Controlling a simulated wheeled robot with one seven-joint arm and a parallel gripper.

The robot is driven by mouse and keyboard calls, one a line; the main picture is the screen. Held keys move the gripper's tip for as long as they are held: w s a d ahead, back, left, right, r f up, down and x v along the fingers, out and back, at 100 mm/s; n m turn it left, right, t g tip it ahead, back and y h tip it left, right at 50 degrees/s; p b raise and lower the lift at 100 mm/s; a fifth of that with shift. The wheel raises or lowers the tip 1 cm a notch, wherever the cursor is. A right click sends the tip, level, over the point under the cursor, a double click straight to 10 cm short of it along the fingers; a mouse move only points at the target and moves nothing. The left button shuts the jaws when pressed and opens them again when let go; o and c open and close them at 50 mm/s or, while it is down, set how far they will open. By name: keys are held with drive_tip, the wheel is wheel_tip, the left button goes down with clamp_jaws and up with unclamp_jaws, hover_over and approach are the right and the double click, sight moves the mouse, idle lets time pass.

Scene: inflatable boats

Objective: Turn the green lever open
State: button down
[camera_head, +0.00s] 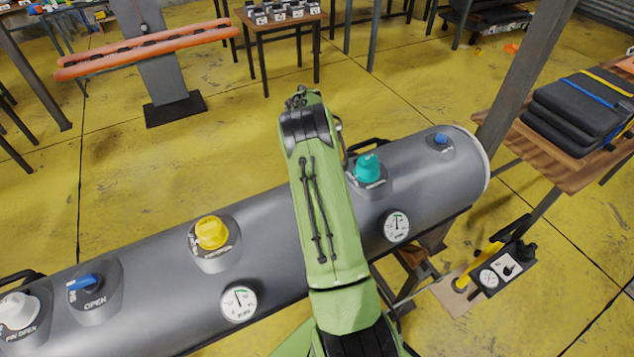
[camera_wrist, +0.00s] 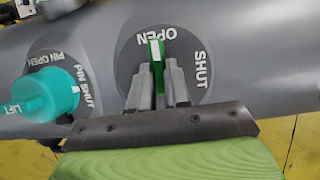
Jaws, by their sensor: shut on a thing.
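The green lever (camera_wrist: 157,50) shows in the wrist view on a round dark plate (camera_wrist: 128,55) on the grey tube. The plate reads OPEN at the top and SHUT at the right. The lever's white-marked end points up at the word OPEN. My gripper (camera_wrist: 160,78) is shut on the lever, with one finger on each side of it. In the head view my green arm hides both the lever and my gripper.
A teal cap (camera_wrist: 48,95) sits close left of the lever; it also shows in the head view (camera_head: 367,168). The grey tube (camera_head: 150,275) also bears a yellow cap (camera_head: 211,232), blue levers and two gauges. A table with black pads (camera_head: 580,108) stands at the right.

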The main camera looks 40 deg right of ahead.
drive_tip(key=c, duration=1.1)
unclamp_jaws()
drive_tip(key=p+v, duration=0.2)
drive_tip(key=v, duration=1)
drive_tip(key=shift+w+p, duration=0.1)
drive_tip(key=shift+p, duration=0.25)
